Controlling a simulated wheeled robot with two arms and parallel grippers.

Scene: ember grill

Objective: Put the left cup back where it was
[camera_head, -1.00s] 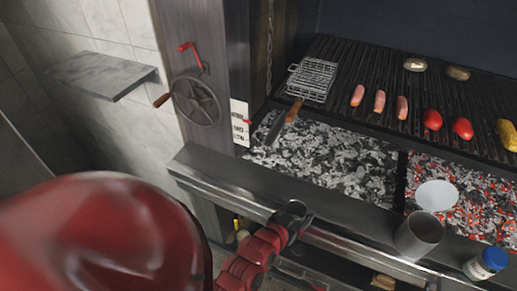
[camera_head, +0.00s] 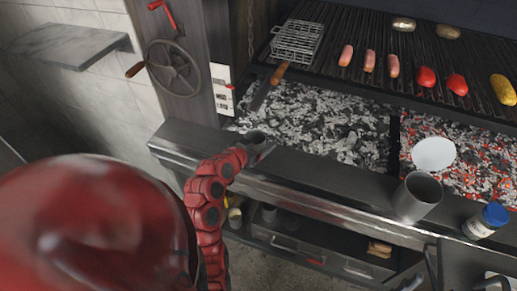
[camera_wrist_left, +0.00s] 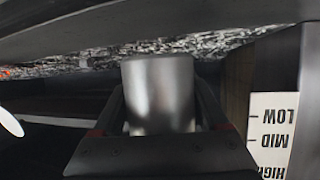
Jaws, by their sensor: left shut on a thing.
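My left gripper (camera_head: 258,150) is shut on a grey metal cup (camera_head: 256,138), over the left part of the grill's front ledge (camera_head: 185,140). In the left wrist view the held cup (camera_wrist_left: 160,92) stands upright between the two dark fingers. I cannot tell whether its base touches the ledge. A second grey metal cup (camera_head: 417,198) stands upright on the ledge to the right. My right gripper is not in view.
A white disc (camera_head: 433,153) lies by the glowing coals, behind the second cup. Grey coals (camera_head: 320,125) and a grate with food (camera_head: 390,45) lie behind the ledge. A handwheel (camera_head: 172,68) is at left.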

